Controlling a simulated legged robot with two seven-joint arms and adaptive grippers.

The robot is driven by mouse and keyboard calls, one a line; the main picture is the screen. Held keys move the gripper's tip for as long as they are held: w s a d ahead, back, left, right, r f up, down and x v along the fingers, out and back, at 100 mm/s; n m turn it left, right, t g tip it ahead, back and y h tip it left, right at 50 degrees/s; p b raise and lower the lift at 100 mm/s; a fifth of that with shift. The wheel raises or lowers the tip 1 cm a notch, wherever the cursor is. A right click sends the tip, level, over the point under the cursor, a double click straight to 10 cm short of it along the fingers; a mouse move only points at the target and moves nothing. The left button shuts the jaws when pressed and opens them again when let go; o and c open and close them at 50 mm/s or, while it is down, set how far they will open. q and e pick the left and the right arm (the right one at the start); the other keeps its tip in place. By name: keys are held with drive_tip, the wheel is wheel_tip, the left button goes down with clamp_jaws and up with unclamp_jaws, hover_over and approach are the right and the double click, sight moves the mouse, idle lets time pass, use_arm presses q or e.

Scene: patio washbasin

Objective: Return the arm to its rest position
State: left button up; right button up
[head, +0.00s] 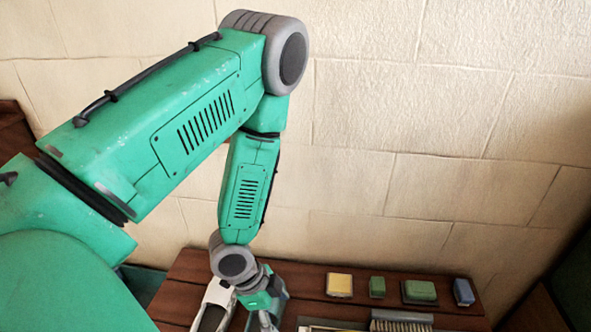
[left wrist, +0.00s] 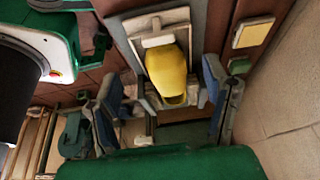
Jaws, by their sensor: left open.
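My left arm comes in from the left in the head view, bends at a high elbow and reaches down to a dark wooden surface (head: 190,270). Its gripper (head: 264,312) is at the bottom edge, partly cut off and hard to make out. In the left wrist view the two blue-grey fingers of the gripper (left wrist: 163,95) stand wide apart and open. A yellow rounded object (left wrist: 168,75) shows between and beyond them, in front of a pale frame or tray. I see no finger touching it. My right gripper is not in view.
On the wooden surface at right stand a yellow block (head: 339,285), a small green block (head: 377,287), a larger green block (head: 419,292) and a blue block (head: 463,292). A bristled brush (head: 401,323) lies in front. A pale stone wall (head: 430,130) rises close behind.

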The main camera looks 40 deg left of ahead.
use_arm(q)
drive_tip(key=s+d+f+n+g+y, duration=0.2)
drive_tip(key=s+n+y, duration=0.1)
drive_tip(key=s+n, duration=0.7)
drive_tip(key=shift+s+f+n+y, duration=0.2)
drive_tip(key=shift+n+y, duration=0.1)
drive_tip(key=shift+y, duration=0.1)
drive_tip(key=shift+w, duration=0.2)
